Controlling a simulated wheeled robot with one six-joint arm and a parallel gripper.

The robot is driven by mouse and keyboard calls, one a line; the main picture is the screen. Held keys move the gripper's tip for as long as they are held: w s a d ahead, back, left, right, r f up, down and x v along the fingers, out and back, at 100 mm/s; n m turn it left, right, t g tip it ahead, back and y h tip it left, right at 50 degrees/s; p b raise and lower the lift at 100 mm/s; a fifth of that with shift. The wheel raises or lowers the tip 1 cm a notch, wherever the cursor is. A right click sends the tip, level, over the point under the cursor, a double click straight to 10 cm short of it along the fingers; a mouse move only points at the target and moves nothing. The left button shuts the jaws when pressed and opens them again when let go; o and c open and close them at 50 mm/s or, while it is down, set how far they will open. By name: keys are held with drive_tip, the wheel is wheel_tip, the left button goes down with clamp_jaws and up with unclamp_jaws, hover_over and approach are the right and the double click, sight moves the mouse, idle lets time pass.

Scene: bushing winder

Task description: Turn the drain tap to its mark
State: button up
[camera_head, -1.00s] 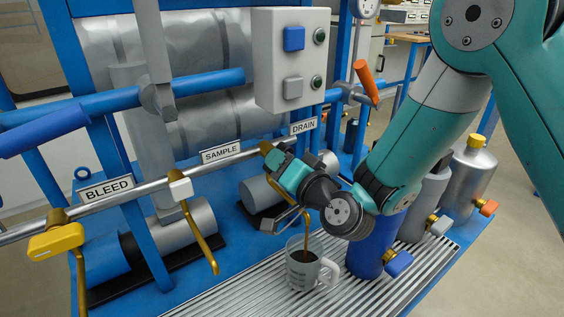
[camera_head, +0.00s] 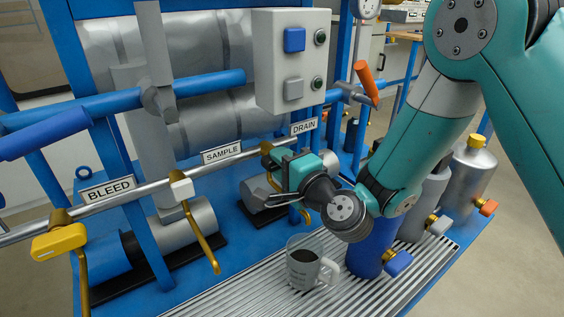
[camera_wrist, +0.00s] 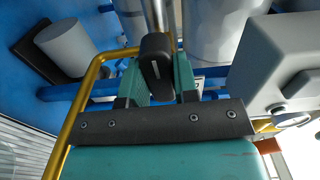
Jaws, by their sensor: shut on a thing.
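The drain tap (camera_head: 266,147) is a brass fitting on the pipe under the DRAIN label (camera_head: 304,127). Its dark handle (camera_wrist: 155,56), with a white line on it, sits between the teal fingers of my gripper (camera_wrist: 160,82) in the wrist view. My gripper (camera_head: 279,168) is shut on this handle and hides most of the tap in the head view. The brass spout (camera_wrist: 78,117) bends down at the left in the wrist view. A mug (camera_head: 303,266) with dark liquid stands below, with no stream visible now. I cannot make out the tap's mark.
The SAMPLE tap (camera_head: 181,188) has a white handle and the BLEED tap (camera_head: 58,241) a yellow one, both left on the same pipe. A grey button box (camera_head: 291,62) hangs above. A blue cylinder (camera_head: 364,255) stands right of the mug on the drip grate (camera_head: 250,296).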

drive_tip(key=shift+s+f, duration=0.1)
idle(0.5)
drive_tip(key=o, duration=0.9)
